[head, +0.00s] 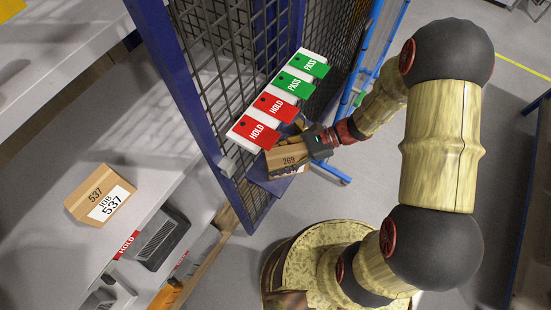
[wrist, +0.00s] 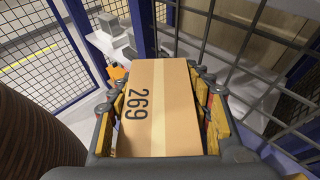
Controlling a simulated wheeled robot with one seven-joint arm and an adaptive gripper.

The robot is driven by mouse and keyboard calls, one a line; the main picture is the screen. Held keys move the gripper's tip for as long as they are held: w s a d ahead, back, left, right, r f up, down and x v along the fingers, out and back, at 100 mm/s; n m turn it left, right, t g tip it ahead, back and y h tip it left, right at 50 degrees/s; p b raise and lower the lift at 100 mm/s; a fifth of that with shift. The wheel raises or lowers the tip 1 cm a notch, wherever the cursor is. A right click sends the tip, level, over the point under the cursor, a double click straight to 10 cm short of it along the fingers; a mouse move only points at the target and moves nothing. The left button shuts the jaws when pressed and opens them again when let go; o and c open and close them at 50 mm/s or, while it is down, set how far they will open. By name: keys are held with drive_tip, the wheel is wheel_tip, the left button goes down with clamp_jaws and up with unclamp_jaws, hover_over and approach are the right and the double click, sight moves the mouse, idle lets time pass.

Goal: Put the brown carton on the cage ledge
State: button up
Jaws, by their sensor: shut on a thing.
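A brown carton marked 269 (head: 287,162) is in my gripper (head: 305,145), beside the blue mesh cage. In the wrist view the carton (wrist: 163,105) fills the space between the two fingers, and both press its sides. A blue ledge (head: 262,183) sticks out from the cage just below the carton. I cannot tell whether the carton touches it or hangs above it. The carton hides part of the ledge. A second brown carton marked 537 (head: 92,193) lies on the grey bench at the left, away from my gripper.
A white rail with red HOLD tags (head: 255,131) and green PASS tags (head: 293,85) runs along the cage close to my gripper. The cage mesh (head: 215,70) stands beside it. Floor shows at the right.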

drive_tip(key=o, duration=1.5)
drive_tip(key=shift+f, duration=0.1)
drive_tip(key=shift+o, duration=0.4)
drive_tip(key=shift+r, duration=0.2)
drive_tip(key=p+v, duration=0.2)
drive_tip(key=v, duration=1)
drive_tip(key=s+d+r+n+t+h, duration=0.2)
drive_tip(key=r+n+h, duration=0.4)
drive_tip(key=r, duration=0.6)
drive_tip(key=s+d+r+n+t+h, duration=0.2)
drive_tip(key=s+r+n+t+h, duration=0.3)
drive_tip(key=r+n, duration=0.5)
wheel_tip(320, 180, up, 2)
drive_tip(key=shift+s+d+r+h, duration=0.1)
drive_tip(key=shift+s+d+h, duration=0.05)
drive_tip(key=shift+s+h, duration=1.05)
